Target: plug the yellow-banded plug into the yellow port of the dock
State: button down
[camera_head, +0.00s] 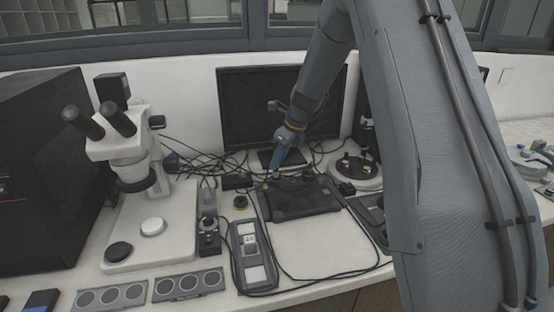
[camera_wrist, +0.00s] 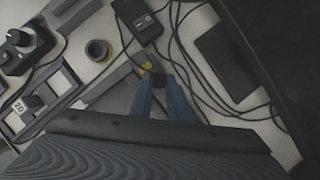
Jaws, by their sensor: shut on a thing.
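My gripper (camera_head: 276,168) points down at the far left edge of a dark flat unit (camera_head: 300,202), which may be the dock. In the wrist view, my gripper (camera_wrist: 160,82) has its blue fingers closed on a small dark piece (camera_wrist: 160,79), which I take to be the plug. A small yellow patch (camera_wrist: 147,65) shows just beside the fingertips. I cannot tell whether it is the plug's band or the yellow port. Whether the plug is seated or above the port is hidden by the fingers.
A yellow-ringed round part (camera_wrist: 97,50) and a black box (camera_wrist: 140,18) are close by. Loose black cables (camera_wrist: 195,75) run beside the fingers. A monitor (camera_head: 240,105) stands behind, a microscope (camera_head: 130,165) to the left. Bare white bench (camera_head: 320,245) lies in front.

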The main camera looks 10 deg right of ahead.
jog(key=shift+f, duration=0.4)
jog(key=shift+f, duration=0.3)
jog(key=shift+f+b, duration=0.35)
jog(key=shift+f, duration=0.5)
dwell(0.6)
jog(key=c, duration=1)
grip_release()
notch_tip(320, 180, up, 8)
jog(key=p, duration=0.6)
jog(key=shift+f, duration=0.2)
jog(key=shift+f, duration=0.1)
